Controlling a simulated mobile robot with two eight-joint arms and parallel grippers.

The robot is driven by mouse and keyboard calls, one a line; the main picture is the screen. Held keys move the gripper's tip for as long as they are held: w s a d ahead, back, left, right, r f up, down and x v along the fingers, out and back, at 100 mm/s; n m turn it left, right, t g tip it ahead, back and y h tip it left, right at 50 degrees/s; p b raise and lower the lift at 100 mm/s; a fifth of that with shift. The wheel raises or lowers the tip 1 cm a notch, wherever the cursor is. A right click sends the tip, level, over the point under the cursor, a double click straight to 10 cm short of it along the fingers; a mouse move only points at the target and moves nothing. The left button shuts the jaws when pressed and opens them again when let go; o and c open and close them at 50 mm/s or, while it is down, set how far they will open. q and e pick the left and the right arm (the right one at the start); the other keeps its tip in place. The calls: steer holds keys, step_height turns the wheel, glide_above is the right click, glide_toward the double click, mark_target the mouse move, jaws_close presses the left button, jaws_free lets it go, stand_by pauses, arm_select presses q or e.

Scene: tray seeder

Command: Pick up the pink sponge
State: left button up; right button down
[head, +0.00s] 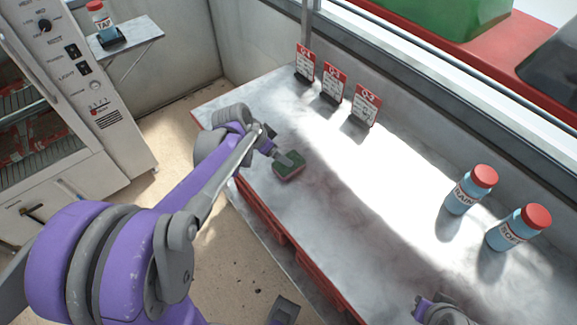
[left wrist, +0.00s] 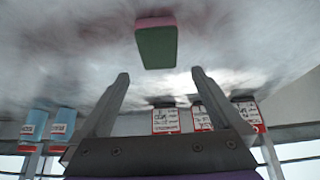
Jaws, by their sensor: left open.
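The sponge (head: 288,165) lies on the marbled counter near its front left edge, a small block with a green face and a pink layer. In the left wrist view the sponge (left wrist: 156,46) shows beyond the fingertips, roughly centred between them, green face toward the camera. My left gripper (head: 272,149) is right beside or above it in the head view and hides part of it. In the left wrist view the fingers (left wrist: 160,76) are apart with nothing between them. My right gripper (head: 440,312) is only partly in view at the bottom right, its jaws unclear.
Three red-and-white cards (head: 335,87) stand along the back of the counter (head: 330,220). Two blue bottles with red lids (head: 471,190) (head: 518,228) stand at the right. Another bottle (head: 101,22) is on a side shelf at the far left. The counter's middle is clear.

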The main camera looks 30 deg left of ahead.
mark_target(282, 166)
arm_select(q)
steer(key=x, duration=0.3)
steer(key=shift+f, duration=0.15)
steer(key=f, duration=0.2)
steer(key=w+f, duration=0.1)
steer(key=f, duration=0.1)
steer(key=shift+d+b, duration=0.35)
steer(key=shift+b, duration=0.05)
steer(key=shift+w+d+f, duration=0.1)
steer(key=shift+w+f, duration=0.15)
steer(key=shift+f, duration=0.3)
steer(key=c, duration=1.3)
step_height(282, 166, up, 10)
steer(key=shift+r+p, duration=0.1)
steer(key=shift+p, duration=0.55)
steer(key=o, duration=0.8)
steer(key=c, duration=0.5)
steer(key=shift+c, duration=0.2)
